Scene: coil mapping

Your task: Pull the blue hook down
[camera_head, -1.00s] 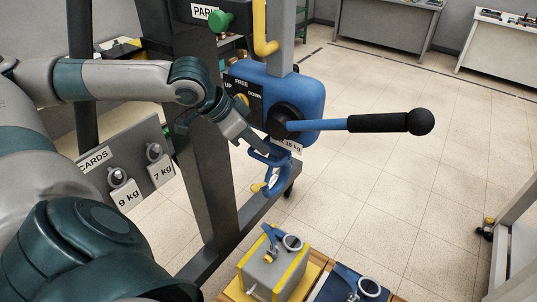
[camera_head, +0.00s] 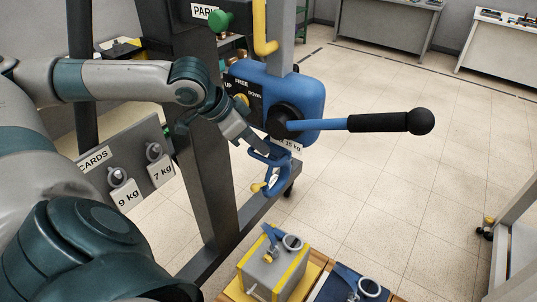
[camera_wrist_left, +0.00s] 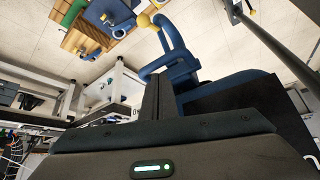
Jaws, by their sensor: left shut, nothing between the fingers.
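The blue hook (camera_head: 271,180) hangs below the blue hoist body (camera_head: 308,92), which has a lever with a black grip sticking out to the right. A small yellow tip (camera_head: 257,187) shows on the hook's left side. My left gripper (camera_head: 258,149) is shut at the top of the hook, with nothing seen between its fingers. In the left wrist view, the shut fingers (camera_wrist_left: 158,97) are right beside the blue hook (camera_wrist_left: 172,42). I cannot tell whether they touch it. My right gripper is not in view.
A grey and yellow block (camera_head: 275,270) with a shackle on top stands below the hook. A dark blue piece with a ring (camera_head: 362,285) lies to its right. A dark post (camera_head: 205,180) stands left of the hook. Open floor lies to the right.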

